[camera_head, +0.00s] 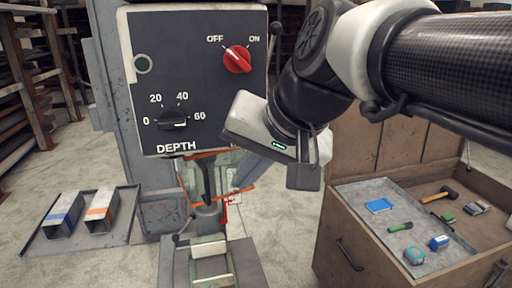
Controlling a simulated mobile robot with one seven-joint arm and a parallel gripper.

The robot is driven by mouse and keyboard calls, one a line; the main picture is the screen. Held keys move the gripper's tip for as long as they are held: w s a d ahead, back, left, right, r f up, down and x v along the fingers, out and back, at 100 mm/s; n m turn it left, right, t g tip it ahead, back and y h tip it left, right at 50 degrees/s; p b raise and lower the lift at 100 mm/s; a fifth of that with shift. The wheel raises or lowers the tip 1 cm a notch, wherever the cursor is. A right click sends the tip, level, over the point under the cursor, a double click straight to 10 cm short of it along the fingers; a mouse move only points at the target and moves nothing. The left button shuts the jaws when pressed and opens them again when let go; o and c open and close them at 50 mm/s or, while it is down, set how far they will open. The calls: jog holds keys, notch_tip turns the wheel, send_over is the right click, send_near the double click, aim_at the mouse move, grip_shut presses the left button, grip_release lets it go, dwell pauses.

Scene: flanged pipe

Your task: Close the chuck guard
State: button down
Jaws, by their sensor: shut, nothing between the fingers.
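The chuck guard (238,194) is a clear panel with orange edges, under the drill press head. It hangs at a slant around the dark chuck and spindle (208,178). My gripper (304,178) is just right of the guard in the picture, in front of the press's lower right corner. Its fingers are shut and empty. I see no clear contact between gripper and guard.
The press's control panel (200,85) has a red OFF/ON knob (238,59) and a black depth dial (172,119). A vise (210,262) stands below the chuck. A tray (125,240) with two metal pieces lies left. An open wooden tool chest (345,225) stands right.

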aim_at(216, 165)
notch_tip(216, 165, down, 10)
jog(key=w+d+m+g+y+p, duration=0.2)
jog(key=w+d+m+g+y, duration=0.15)
jog(key=m+g, duration=0.35)
jog(key=w+d+m+t+y+p, duration=0.2)
jog(key=w+d+m+t+y, duration=0.3)
jog(key=m+y, duration=0.55)
jog(key=a+g, duration=0.2)
jog(key=a, duration=1.1)
jog(key=shift+w+h, duration=0.35)
jog(key=shift+h, duration=0.05)
jog(key=shift+m, duration=0.25)
jog(key=a, duration=0.2)
jog(key=a+p, duration=0.1)
jog(key=a, duration=0.2)
jog(key=shift+w+a+r, duration=0.1)
jog(key=shift+w+a, duration=0.1)
